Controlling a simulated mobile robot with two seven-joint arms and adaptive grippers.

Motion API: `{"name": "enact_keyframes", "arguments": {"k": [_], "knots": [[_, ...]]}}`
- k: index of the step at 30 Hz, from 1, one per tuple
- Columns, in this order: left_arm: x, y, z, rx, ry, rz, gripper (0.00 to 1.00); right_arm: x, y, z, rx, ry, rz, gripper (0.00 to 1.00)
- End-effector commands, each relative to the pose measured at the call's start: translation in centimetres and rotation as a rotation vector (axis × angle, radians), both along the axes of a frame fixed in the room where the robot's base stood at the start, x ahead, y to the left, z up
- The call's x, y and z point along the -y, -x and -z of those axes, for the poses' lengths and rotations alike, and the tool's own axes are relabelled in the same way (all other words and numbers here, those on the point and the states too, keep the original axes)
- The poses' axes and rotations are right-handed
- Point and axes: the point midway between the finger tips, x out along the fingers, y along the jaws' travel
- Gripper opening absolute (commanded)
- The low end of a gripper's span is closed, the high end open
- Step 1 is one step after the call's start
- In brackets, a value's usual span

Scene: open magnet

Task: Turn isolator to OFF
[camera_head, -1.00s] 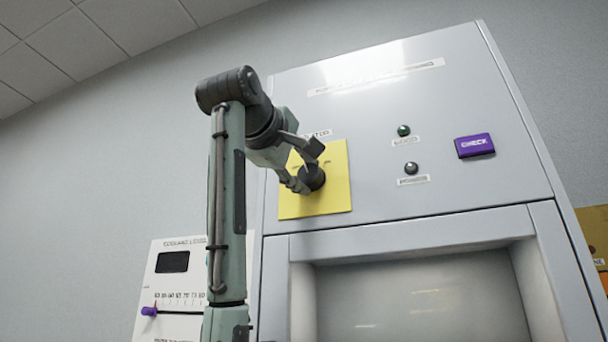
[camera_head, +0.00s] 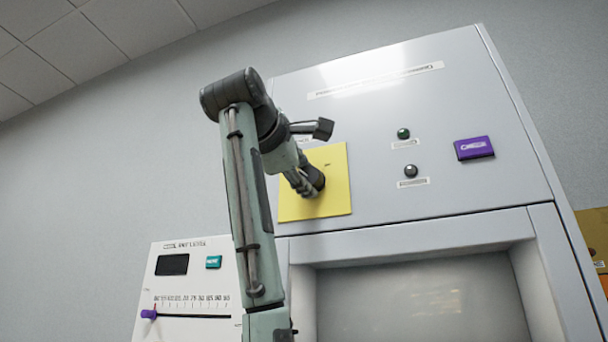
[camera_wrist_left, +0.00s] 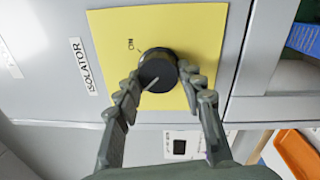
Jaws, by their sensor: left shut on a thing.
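In the head view the yellow plate (camera_head: 335,195) sits on the grey cabinet front, with the knob (camera_head: 314,177) partly hidden by my gripper. My left gripper (camera_wrist_left: 160,85) is shut on the knob, one finger on each side; it also shows in the head view (camera_head: 306,184). My right gripper is not in view.
The grey cabinet (camera_head: 400,100) carries a green lamp (camera_head: 403,133), a dark lamp (camera_head: 410,171) and a purple button (camera_head: 474,148). A white panel (camera_head: 200,290) with a display and slider stands at lower left. A recessed opening (camera_head: 420,300) lies below.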

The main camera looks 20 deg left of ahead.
Motion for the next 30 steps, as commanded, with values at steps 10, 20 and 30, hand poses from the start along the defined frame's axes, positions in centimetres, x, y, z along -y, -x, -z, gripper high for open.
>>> {"name": "enact_keyframes", "arguments": {"k": [10,20,30], "knots": [[0.0,0.0,0.1,-0.003,0.005,0.001,0.41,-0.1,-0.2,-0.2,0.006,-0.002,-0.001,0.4],[0.0,0.0,0.1,-0.001,0.003,0.0,0.6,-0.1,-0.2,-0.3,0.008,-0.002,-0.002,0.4],[-0.1,2.6,0.0,0.003,0.003,0.002,0.6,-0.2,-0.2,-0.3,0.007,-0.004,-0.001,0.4]]}}
